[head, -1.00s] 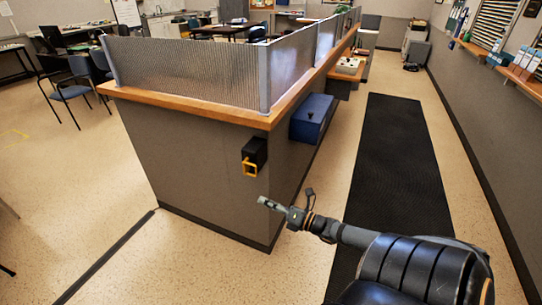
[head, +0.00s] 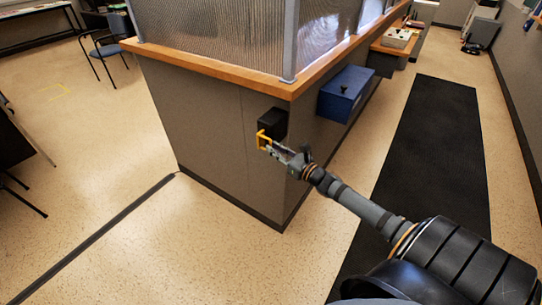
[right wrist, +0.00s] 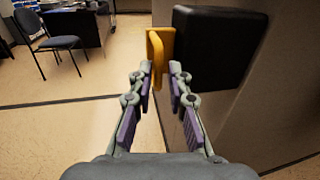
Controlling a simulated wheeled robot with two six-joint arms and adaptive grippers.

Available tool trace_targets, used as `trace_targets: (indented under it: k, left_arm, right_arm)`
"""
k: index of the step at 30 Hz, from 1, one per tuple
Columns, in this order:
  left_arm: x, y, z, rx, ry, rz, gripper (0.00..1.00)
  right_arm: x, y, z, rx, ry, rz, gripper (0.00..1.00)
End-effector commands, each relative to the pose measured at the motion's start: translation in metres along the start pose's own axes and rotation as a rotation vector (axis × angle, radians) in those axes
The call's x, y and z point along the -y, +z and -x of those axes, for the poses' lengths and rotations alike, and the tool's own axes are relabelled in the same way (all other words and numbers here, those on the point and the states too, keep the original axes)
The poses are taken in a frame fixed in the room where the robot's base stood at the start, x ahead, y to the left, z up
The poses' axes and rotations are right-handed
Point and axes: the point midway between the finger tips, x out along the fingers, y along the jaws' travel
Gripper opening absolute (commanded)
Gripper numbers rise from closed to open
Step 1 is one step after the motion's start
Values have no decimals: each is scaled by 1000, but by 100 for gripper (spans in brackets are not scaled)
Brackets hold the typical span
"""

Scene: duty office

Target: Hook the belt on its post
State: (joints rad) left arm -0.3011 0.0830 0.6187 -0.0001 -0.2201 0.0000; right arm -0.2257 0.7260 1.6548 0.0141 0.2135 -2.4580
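The black belt box (head: 273,123) is fixed to the grey side of the counter, below its wooden top. A yellow belt end (head: 262,140) sticks out from it on the left. My right gripper (head: 272,150) is at the yellow end. Its fingers (right wrist: 160,80) are apart, one on each side of the yellow end's near part, with gaps visible. I cannot make out a post. My left gripper is not in view.
The counter (head: 215,120) has a wooden ledge and ribbed glass panels above. A blue box (head: 343,93) is mounted on its side, right of the belt box. A black mat (head: 430,150) lies along the aisle. The floor at left is open, with a blue chair (head: 105,48) far back.

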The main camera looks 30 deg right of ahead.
Motion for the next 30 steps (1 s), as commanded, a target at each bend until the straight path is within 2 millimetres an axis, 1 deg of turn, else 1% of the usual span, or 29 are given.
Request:
trace_targets:
  k: [3,9,13,21,22,25,30]
  left_arm:
    - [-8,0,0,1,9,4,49]
    - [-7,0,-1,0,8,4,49]
    - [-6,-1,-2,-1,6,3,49]
    - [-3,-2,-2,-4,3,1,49]
    - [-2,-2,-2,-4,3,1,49]
    - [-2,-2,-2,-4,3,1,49]
    - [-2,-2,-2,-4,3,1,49]
  right_arm:
    - [0,1,-10,3,1,-1,17]
    - [0,0,-21,1,2,-2,17]
    - [0,0,-24,0,2,-1,17]
    - [0,0,-25,-1,2,-2,17]
    - [0,0,-25,-1,2,-2,15]
    - [0,0,-25,-2,3,-2,1]
    - [0,0,-25,-2,3,-2,0]
